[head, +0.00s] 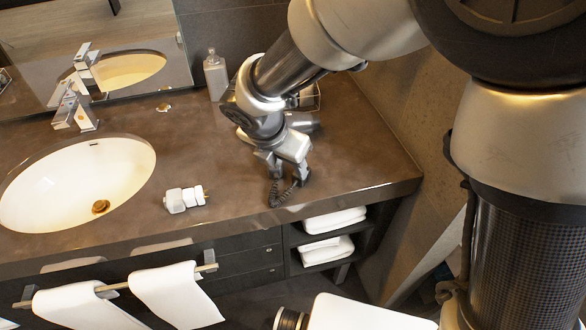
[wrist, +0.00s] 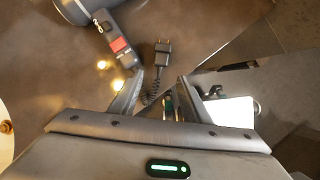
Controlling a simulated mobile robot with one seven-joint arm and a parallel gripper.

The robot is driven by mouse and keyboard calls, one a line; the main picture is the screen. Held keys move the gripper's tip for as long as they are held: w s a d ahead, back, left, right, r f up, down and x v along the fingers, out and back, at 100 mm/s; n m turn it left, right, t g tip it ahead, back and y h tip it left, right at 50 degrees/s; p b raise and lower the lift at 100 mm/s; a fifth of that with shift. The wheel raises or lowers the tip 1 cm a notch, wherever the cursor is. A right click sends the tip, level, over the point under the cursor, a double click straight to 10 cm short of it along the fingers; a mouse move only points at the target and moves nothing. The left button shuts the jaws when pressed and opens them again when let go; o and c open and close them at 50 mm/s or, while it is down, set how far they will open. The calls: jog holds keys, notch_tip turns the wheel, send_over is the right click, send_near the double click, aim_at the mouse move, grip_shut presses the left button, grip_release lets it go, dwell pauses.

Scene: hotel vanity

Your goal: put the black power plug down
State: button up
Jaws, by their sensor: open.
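The black power plug (wrist: 162,52) shows in the wrist view just beyond my fingertips, its two prongs pointing away from me. Its dark coiled cord (wrist: 150,96) runs back between my fingers. In the head view the coiled cord (head: 284,197) is at the counter's front right, just below my gripper (head: 282,160). The cord appears to lie on the brown counter (head: 350,150). My gripper (wrist: 160,80) is open, with the fingers on either side of the cord. I cannot tell whether either finger touches it.
A hair dryer with a red switch (wrist: 119,45) lies beside the plug; its grey body (head: 304,122) shows behind my gripper. A white plug-like block (head: 176,201) lies left, near the sink (head: 80,180). A soap bottle (head: 215,76) stands at the back. The counter's front edge is close.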

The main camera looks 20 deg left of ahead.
jog(key=s+d+r+m, duration=0.1)
jog(key=d+r+m, duration=0.6)
jog(key=d+m, duration=0.25)
jog(key=s+d+r+m, duration=0.2)
jog(key=d+r+m, duration=0.5)
jog(key=d+m, duration=0.3)
jog(key=s+d+r+m+t+y, duration=0.1)
jog(key=s+d+r+m, duration=0.2)
jog(key=s+d+m, duration=0.5)
jog(key=shift+s+d+r+m, duration=0.25)
jog(key=shift+d+m, duration=0.8)
jog(key=shift+m, duration=1.9)
jog(key=shift+s+f, duration=0.1)
